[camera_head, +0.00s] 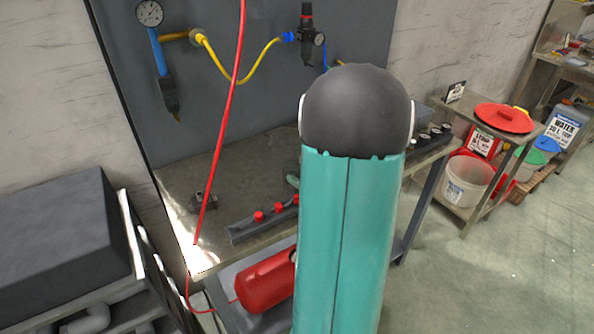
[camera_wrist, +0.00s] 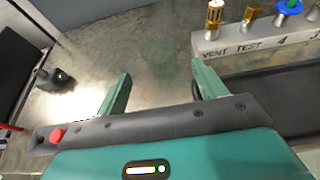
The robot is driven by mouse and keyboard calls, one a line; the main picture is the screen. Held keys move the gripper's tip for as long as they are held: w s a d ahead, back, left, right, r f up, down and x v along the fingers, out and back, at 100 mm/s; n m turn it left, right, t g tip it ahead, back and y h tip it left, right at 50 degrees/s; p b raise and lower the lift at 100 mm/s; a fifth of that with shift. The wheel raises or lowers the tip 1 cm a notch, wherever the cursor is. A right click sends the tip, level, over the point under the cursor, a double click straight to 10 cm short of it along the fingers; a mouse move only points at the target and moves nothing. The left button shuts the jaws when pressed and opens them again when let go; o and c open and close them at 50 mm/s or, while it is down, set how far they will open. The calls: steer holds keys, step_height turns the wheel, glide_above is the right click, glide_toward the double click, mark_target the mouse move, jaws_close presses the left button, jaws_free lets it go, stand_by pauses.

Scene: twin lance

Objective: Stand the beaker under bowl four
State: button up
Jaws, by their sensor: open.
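I cannot make out a beaker in either view. No bowl marked four is clear; the wrist view shows a grey block (camera_wrist: 255,44) lettered "VENT TEST" and 4, with brass fittings (camera_wrist: 215,14) and a blue-ringed fitting (camera_wrist: 288,7) on top. My gripper (camera_wrist: 160,72) is open, its two green fingers apart with only bare bench top between them. The block is ahead and to the right of it. In the head view, my arm hides most of the gripper and the middle of the bench.
The metal bench (camera_head: 178,180) has a small dark fitting (camera_head: 203,198) and a strip with red knobs (camera_head: 262,222). A red hose (camera_head: 226,110) hangs in front. A red cylinder (camera_head: 266,280) lies below. A regulator (camera_head: 306,35) and gauge (camera_head: 150,13) are on the back panel. Buckets (camera_head: 468,181) stand right.

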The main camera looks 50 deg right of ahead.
steer(key=shift+v, duration=1.25)
steer(key=w+a+r+n+g+y, duration=0.1)
steer(key=w+a+r+n+y, duration=0.15)
steer(key=a+n, duration=0.5)
steer(key=w+a+r+n+g+y, duration=0.1)
steer(key=a+r+n+y, duration=0.3)
steer(key=a, duration=0.7)
steer(key=w+a+r+n+g+y, duration=0.2)
steer(key=a+n+y, duration=0.1)
steer(key=a+n, duration=0.6)
steer(key=s+a+r+n+g+h, duration=0.3)
steer(key=s+a+r+n+h, duration=0.2)
steer(key=s+a+n, duration=0.6)
steer(key=s+n, duration=0.1)
steer(key=n, duration=0.6)
steer(key=shift+a, duration=0.35)
steer(key=shift+o, duration=0.4)
steer(key=shift+d+r+n, duration=0.15)
steer(key=shift+r+n, duration=0.05)
steer(key=shift+n, duration=0.35)
